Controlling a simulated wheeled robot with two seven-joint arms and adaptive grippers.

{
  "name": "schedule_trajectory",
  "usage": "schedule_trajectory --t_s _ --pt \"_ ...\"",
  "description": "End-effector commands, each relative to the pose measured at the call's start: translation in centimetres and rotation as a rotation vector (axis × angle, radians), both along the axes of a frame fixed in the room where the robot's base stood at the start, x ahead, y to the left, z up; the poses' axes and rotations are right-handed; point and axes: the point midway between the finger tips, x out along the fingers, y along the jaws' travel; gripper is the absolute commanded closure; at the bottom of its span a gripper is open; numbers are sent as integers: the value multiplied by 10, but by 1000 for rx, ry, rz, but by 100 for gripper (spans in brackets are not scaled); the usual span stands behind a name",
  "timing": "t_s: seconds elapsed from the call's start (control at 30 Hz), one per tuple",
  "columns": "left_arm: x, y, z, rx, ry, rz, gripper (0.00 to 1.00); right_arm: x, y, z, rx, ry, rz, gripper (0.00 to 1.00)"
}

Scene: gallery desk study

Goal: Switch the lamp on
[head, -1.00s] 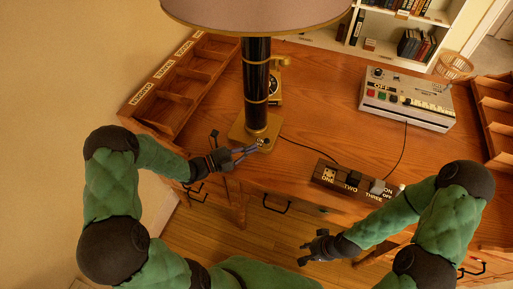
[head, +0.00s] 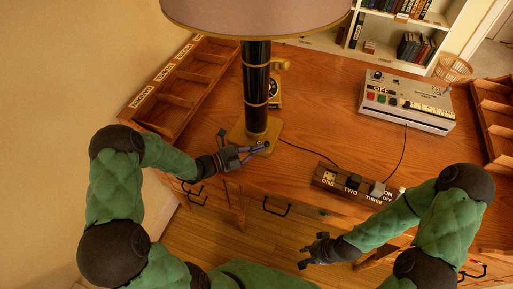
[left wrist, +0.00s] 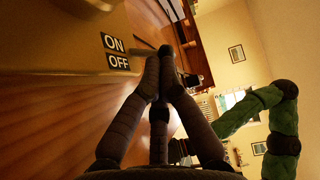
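The lamp (head: 257,88) stands on the desk with a wide shade (head: 255,15), a black and gold column and a square gold base. In the left wrist view, ON and OFF labels (left wrist: 116,52) sit on the gold base, with a small grey lever (left wrist: 143,50) beside them at the fingertips. My left gripper (head: 265,147) is at the front right of the base, its fingers together. In the left wrist view its fingertips (left wrist: 165,52) meet close to the lever; I cannot tell whether they touch it. My right gripper (head: 308,253) hangs in front of the desk, apart from everything.
A power strip (head: 340,184) labelled ONE, TWO, THREE, with an ON/OFF end, lies at the desk's front edge. Cords run to it from the lamp and the grey machine (head: 405,103). A wooden sorter (head: 178,85) stands at left. The middle of the desk is clear.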

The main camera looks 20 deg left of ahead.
Motion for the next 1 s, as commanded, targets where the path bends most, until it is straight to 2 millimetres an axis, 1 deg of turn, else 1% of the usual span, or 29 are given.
schedule_trajectory --t_s 0.67,0.87,1.0 --pt "5 0 7 6 121 0 100 0 0 19 0 0 0 69" --pt "8 -1 12 11 204 -2 100 0 0 35 0 0 0 69" --pt "13 -1 18 16 302 -1 100 0 0 53 0 0 0 69"
